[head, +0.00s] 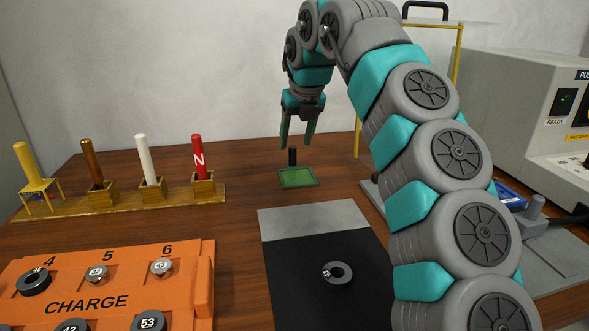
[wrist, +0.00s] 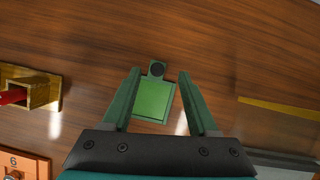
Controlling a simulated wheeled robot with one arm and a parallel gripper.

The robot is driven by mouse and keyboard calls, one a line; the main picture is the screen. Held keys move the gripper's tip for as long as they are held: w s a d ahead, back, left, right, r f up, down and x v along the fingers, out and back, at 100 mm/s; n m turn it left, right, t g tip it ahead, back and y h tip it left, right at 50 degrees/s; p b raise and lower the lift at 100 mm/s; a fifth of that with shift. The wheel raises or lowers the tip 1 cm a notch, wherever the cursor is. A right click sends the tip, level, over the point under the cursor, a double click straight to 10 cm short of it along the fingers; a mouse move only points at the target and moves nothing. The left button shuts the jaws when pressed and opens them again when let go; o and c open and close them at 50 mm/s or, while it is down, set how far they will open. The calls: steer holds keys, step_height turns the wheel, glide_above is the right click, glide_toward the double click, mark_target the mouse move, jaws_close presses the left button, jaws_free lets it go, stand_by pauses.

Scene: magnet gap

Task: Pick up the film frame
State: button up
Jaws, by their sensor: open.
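The film frame (head: 298,178) looks like a flat green square plate with a dark upright post or knob at its far edge. It lies on the wooden table, behind the black and grey mat. My gripper (head: 297,146) is open and empty, pointing down above it. In the wrist view the film frame (wrist: 153,99) lies between the two green fingers (wrist: 157,75), with its dark knob just past the fingertips. The fingers do not visibly touch it.
A wooden rack (head: 125,203) with several coloured rods stands at the left. An orange CHARGE tray (head: 190,285) is at the front left. A dark ring (head: 337,273) lies on the black mat (head: 300,294). A grey machine (head: 515,105) stands at the right. Table around the frame is clear.

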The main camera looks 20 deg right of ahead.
mark_target(293, 149)
steer(key=shift+s+x, duration=0.2)
steer(key=shift+x, duration=2.25)
steer(key=shift+a+f, duration=0.1)
steer(key=shift+a, duration=0.1)
jaws_close()
